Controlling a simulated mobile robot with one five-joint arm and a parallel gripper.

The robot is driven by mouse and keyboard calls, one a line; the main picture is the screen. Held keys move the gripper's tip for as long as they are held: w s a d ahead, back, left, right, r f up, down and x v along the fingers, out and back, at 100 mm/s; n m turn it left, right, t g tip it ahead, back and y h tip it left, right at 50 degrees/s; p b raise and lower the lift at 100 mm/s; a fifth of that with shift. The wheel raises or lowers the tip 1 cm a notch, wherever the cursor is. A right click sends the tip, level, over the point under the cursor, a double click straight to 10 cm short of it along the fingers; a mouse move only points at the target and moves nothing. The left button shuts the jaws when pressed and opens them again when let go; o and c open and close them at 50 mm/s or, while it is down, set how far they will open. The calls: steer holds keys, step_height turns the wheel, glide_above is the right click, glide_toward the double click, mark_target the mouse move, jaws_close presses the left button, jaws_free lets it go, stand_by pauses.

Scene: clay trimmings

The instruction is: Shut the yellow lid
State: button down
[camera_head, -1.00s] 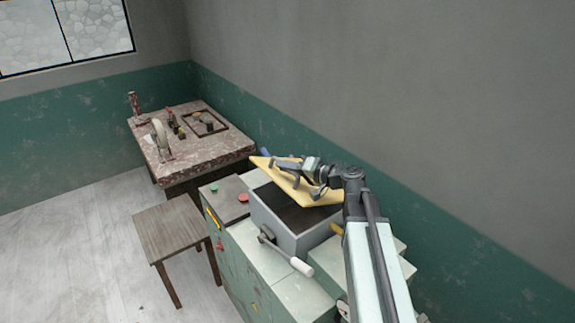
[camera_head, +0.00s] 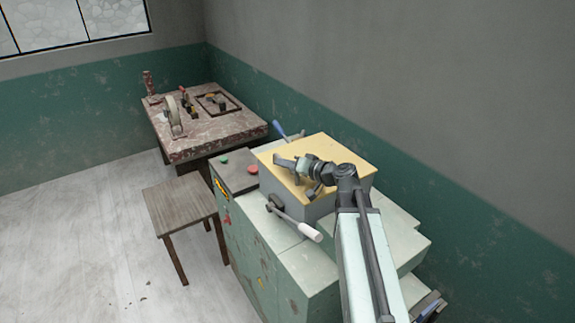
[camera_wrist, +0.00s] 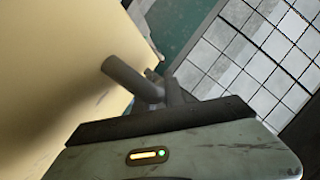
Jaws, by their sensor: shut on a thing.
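The yellow lid (camera_head: 333,148) lies flat over the top of the grey box (camera_head: 322,206) in the head view. The box's inside is hidden under it. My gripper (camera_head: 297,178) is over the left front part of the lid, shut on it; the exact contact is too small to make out. In the wrist view the lid's pale yellow face (camera_wrist: 50,60) fills the left side, right beside my gripper (camera_wrist: 150,85).
A lever with a white grip (camera_head: 309,232) sticks out at the box's front. Green and red buttons (camera_head: 251,169) are left of the box on the green cabinet (camera_head: 262,245). A wooden stool (camera_head: 180,207) and a stone-topped table (camera_head: 205,135) stand to the left.

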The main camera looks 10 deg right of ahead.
steer(key=shift+s+a+f, duration=0.1)
steer(key=shift+s+f, duration=0.05)
steer(key=shift+f, duration=0.1)
steer(key=c, duration=1.4)
jaws_free()
steer(key=shift+r, duration=0.1)
